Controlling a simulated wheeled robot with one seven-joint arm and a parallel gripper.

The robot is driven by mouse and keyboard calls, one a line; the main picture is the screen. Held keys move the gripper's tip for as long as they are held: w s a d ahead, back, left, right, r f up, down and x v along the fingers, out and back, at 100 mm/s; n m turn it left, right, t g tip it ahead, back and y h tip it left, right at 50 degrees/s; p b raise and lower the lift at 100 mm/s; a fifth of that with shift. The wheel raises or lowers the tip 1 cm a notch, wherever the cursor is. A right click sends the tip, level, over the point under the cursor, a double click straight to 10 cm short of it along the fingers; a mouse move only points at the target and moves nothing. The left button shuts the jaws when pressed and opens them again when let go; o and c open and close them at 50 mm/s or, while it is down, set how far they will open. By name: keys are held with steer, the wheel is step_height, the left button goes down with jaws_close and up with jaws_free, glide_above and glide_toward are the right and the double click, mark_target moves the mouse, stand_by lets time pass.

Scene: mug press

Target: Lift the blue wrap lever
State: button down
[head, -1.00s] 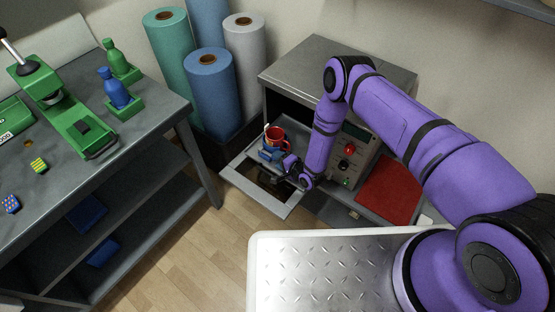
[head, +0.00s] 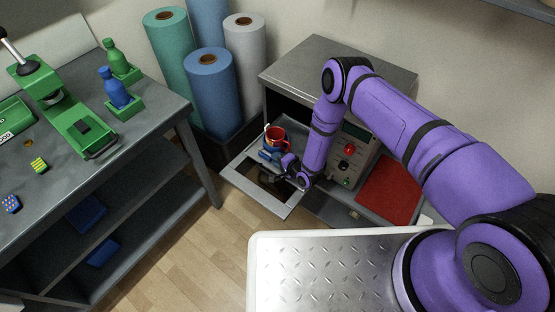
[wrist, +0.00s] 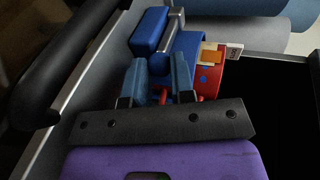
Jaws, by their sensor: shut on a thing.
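The red mug (head: 276,136) sits in blue fittings on the pulled-out tray of the grey machine in the head view. In the wrist view its red side (wrist: 207,80) shows behind a blue wrap (wrist: 187,48). A blue block (wrist: 149,31) beside a metal bar is to the left of the wrap. My gripper (wrist: 160,78) has its two blue-grey fingers around a rounded blue piece, the blue wrap lever (wrist: 159,64), close in front of the wrap. In the head view my gripper (head: 293,180) is at the tray, and the lever's grip is too small to make out.
The grey machine (head: 330,62) stands behind my arm, with a control panel (head: 349,155) and a red mat (head: 389,190) to the right. Fabric rolls (head: 211,95) stand left of it. A workbench (head: 60,185) with a green press is at far left. The floor between is clear.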

mark_target(269, 144)
steer(key=shift+w+a+r, duration=0.15)
steer(key=shift+r, duration=0.5)
steer(key=shift+w+a+r, duration=0.1)
steer(key=shift+w+r, duration=0.05)
steer(key=shift+r, duration=0.5)
steer(key=shift+w+a+r+g+h, duration=0.15)
steer(key=shift+a+r+g+h, duration=0.1)
steer(key=shift+r+g+h, duration=0.25)
steer(key=shift+w+a+r+g+h, duration=0.1)
steer(key=shift+a+r+g+h, duration=0.1)
steer(key=shift+r+g+h, duration=0.35)
steer(key=shift+w+a+r+n+g+h, duration=0.15)
steer(key=shift+w+a+r+g+h, duration=0.1)
steer(key=shift+a+r+g+h, duration=0.25)
steer(key=shift+w+a+r+n+g+h, duration=0.15)
steer(key=shift+w+r+g+h, duration=0.15)
steer(key=shift+h, duration=0.35)
steer(key=shift+w+a+r, duration=0.15)
steer(key=shift+a, duration=0.1)
steer(key=c, duration=0.9)
jaws_free()
steer(key=shift+c, duration=0.2)
steer(key=v, duration=1)
steer(key=shift+r, duration=0.35)
